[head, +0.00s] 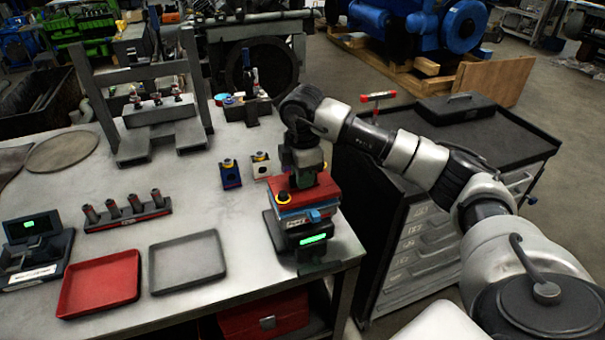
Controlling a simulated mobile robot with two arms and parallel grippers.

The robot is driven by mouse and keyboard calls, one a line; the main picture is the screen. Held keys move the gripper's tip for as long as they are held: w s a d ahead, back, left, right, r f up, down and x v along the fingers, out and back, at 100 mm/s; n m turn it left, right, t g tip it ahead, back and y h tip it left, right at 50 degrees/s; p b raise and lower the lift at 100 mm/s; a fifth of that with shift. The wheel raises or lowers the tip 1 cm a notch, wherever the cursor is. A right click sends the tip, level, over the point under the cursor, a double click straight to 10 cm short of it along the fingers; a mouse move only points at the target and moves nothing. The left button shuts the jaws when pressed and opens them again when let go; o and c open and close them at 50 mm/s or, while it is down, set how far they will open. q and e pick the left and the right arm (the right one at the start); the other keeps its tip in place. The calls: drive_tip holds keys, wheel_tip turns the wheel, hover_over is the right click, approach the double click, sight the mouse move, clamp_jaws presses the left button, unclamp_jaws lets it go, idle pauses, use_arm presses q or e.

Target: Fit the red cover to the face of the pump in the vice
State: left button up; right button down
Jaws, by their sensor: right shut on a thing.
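My right gripper (303,180) points down at the right end of the bench, directly over a red block-like part (298,193), which looks like the cover. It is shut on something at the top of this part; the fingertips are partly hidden. A yellow ring shows on the part's left side. Beneath the red part is a blue and grey body (308,217), probably the pump, in a dark fixture (283,233) with a green display, probably the vice. I cannot tell whether the red part touches the body. My left gripper is not in view.
A blue block (230,173) and a white block (261,167) stand left of my gripper. A red tray (100,284), a grey tray (187,262) and a rack (128,217) lie further left. A dark tool cabinet (445,150) stands right of the bench. Mid-bench is mostly clear.

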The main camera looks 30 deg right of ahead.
drive_tip(key=shift+f+b, duration=0.6)
drive_tip(key=shift+f, duration=0.3)
idle(0.8)
drive_tip(key=c, duration=1)
unclamp_jaws()
drive_tip(key=shift+o, duration=0.2)
wheel_tip(320, 180, up, 10)
drive_tip(key=shift+f+b, duration=0.15)
drive_tip(key=shift+b, duration=0.7)
drive_tip(key=shift+r, duration=0.6)
